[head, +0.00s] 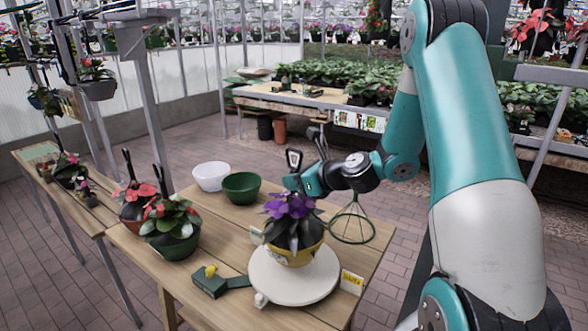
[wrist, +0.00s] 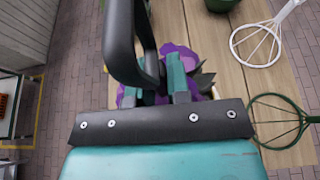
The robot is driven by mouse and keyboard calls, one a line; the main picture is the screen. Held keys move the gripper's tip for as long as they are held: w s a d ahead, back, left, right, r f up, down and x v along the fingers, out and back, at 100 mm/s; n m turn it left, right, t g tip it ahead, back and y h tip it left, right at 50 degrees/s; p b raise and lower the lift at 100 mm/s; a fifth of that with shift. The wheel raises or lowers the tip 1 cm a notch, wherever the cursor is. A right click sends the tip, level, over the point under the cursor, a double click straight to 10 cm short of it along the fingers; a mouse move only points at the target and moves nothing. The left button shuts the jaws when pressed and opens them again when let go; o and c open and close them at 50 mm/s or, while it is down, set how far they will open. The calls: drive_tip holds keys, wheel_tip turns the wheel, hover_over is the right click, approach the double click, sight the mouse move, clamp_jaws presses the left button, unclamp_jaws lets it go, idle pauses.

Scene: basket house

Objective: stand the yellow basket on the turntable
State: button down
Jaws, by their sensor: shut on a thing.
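The yellow basket (head: 296,258), with purple flowers and dark leaves, is upright over the white turntable (head: 293,287) in the head view. Its base looks to be at the disc, toward the back; I cannot tell whether it bears on it. My gripper (head: 293,181) is above the flowers, shut on the basket's black handle. In the wrist view the handle (wrist: 120,45) rises between the fingers of my gripper (wrist: 165,78), with purple flowers (wrist: 180,55) behind.
A green box with a yellow knob (head: 209,284) stands left of the turntable, and a yellow label (head: 351,280) at its right. A green wire stand (head: 352,228) is behind right. Red-flowered baskets (head: 172,243), a white bowl (head: 211,176) and a green bowl (head: 241,187) share the table.

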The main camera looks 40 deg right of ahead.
sight(294, 193)
drive_tip(key=shift+f, duration=1.75)
drive_tip(key=c, duration=1.5)
unclamp_jaws()
drive_tip(key=shift+f, duration=0.25)
drive_tip(key=o, duration=0.4)
